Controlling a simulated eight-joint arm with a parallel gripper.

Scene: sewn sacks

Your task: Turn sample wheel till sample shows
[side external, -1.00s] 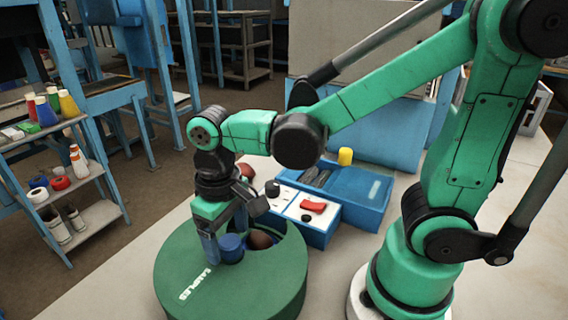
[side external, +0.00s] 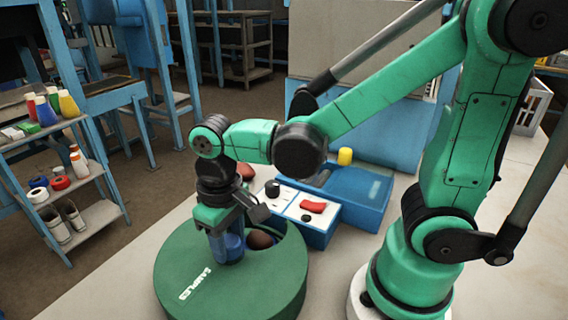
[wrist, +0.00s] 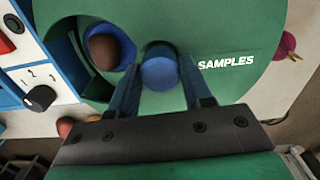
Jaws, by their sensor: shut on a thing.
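The sample wheel is a green drum (side external: 190,255) with "SAMPLES" in white on its top, also in the wrist view (wrist: 265,30). A blue knob (wrist: 160,72) stands on its top. My gripper (side external: 228,250) points down at the drum, its two dark blue fingers (wrist: 160,85) on either side of the knob and shut on it. Beside the knob, an opening in the drum top shows a brown rounded sample (wrist: 103,50), partly in a blue-rimmed recess. In the side view the sample (side external: 261,239) is partly hidden by my gripper.
A blue-and-white box (side external: 303,208) with a red piece and a black dial (wrist: 40,97) stands behind the drum. A shelf rack (side external: 80,190) stands at left.

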